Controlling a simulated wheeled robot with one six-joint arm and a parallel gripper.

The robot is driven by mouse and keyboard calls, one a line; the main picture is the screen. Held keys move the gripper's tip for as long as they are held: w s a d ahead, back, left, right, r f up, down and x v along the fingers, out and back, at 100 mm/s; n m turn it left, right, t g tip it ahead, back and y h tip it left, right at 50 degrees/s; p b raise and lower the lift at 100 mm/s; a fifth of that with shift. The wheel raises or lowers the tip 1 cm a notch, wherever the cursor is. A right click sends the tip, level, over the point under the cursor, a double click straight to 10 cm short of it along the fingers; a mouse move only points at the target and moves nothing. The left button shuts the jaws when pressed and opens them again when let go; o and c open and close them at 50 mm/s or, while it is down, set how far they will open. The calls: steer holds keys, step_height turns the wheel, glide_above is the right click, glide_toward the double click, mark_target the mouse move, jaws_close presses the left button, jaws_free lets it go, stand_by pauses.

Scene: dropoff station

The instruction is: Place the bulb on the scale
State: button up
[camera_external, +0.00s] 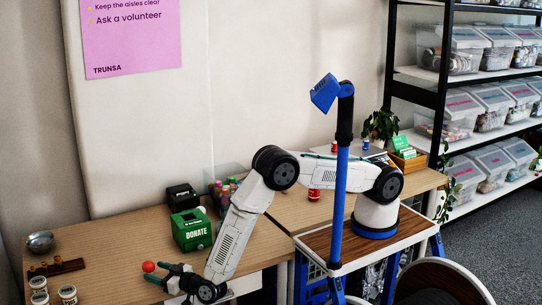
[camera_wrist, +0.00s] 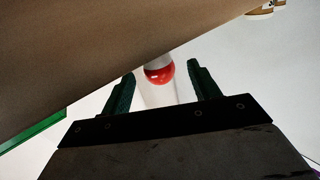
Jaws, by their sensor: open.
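The bulb appears as a red, rounded thing (camera_external: 149,267) at the tips of my gripper (camera_external: 160,275), near the front of the left table. In the wrist view the red bulb (camera_wrist: 159,75) has a pale part behind it and shows between the two dark green fingers of my gripper (camera_wrist: 163,78). The fingers are apart, with a visible gap on each side of the bulb. I cannot tell whether the bulb rests on something. I cannot make out a scale for certain in either view.
A green donation box (camera_external: 191,230) stands behind my gripper, with a black box (camera_external: 182,197) beyond it. A metal bowl (camera_external: 40,242), a wooden rack (camera_external: 56,268) and several small jars (camera_external: 68,294) are at the left. Bare tabletop (camera_external: 120,240) lies between.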

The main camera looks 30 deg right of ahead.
mark_target(147, 267)
steer(key=shift+o, duration=0.5)
steer(key=shift+v, duration=2)
steer(key=shift+a, duration=0.1)
steer(key=shift+m+t, duration=0.3)
steer(key=shift+m, duration=0.1)
steer(key=w+r, duration=0.4)
steer(key=shift+w, duration=0.1)
steer(key=w+r+n+g+y, duration=0.1)
steer(key=w+r+n+g, duration=0.2)
steer(key=r, duration=0.1)
steer(key=s+f+n+g, duration=0.1)
steer(key=g, duration=0.1)
steer(key=s+d+f+n+g, duration=0.1)
steer(key=s+f+g, duration=0.1)
steer(key=f+g, duration=0.1)
steer(key=shift+s+d+n+g, duration=0.1)
steer(key=shift+d+n+g, duration=0.2)
steer(key=shift+n, duration=0.1)
steer(key=shift+a+f, duration=0.15)
steer(key=shift+f, duration=0.25)
steer(key=x, duration=0.7)
steer(key=shift+a, duration=0.25)
